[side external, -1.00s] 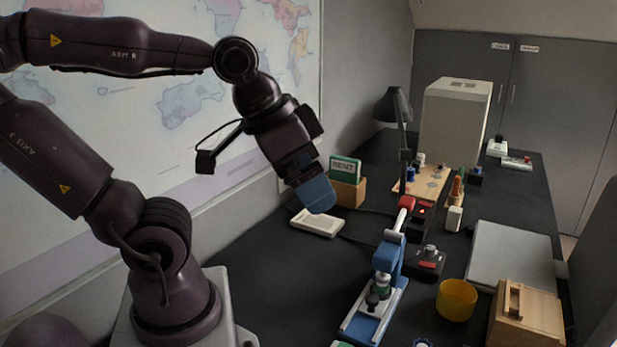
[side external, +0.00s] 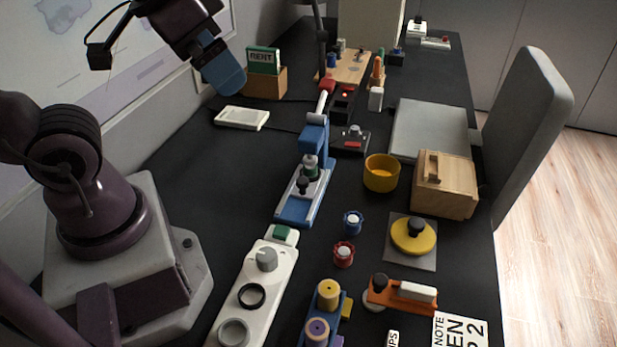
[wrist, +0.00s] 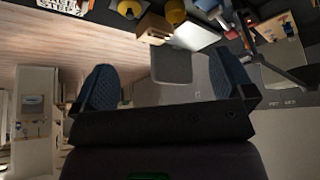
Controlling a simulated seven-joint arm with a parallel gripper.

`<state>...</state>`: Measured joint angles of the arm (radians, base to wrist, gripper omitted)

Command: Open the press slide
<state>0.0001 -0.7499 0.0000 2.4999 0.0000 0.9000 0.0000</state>
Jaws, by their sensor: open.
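The press (side external: 314,135) stands near the middle of the desk in the side view, with a blue frame and a pale lever reaching back to a red end. Its low blue-and-white bed (side external: 296,207) points toward the camera. A black knob (side external: 303,184) and a greenish-grey cylinder sit over the bed. I cannot tell which part is the slide or how far out it is. My gripper (side external: 226,76) hangs above the desk, behind and left of the press, well apart from it. In the wrist view my gripper (wrist: 166,84) has its two blue fingers spread, with nothing between them.
A white device (side external: 241,118) and a wooden box with a green card (side external: 264,82) lie near my gripper. A yellow cup (side external: 381,173), a wooden box with a handle (side external: 445,185) and a dark switch box (side external: 351,141) stand right of the press. Bare desk lies left of it.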

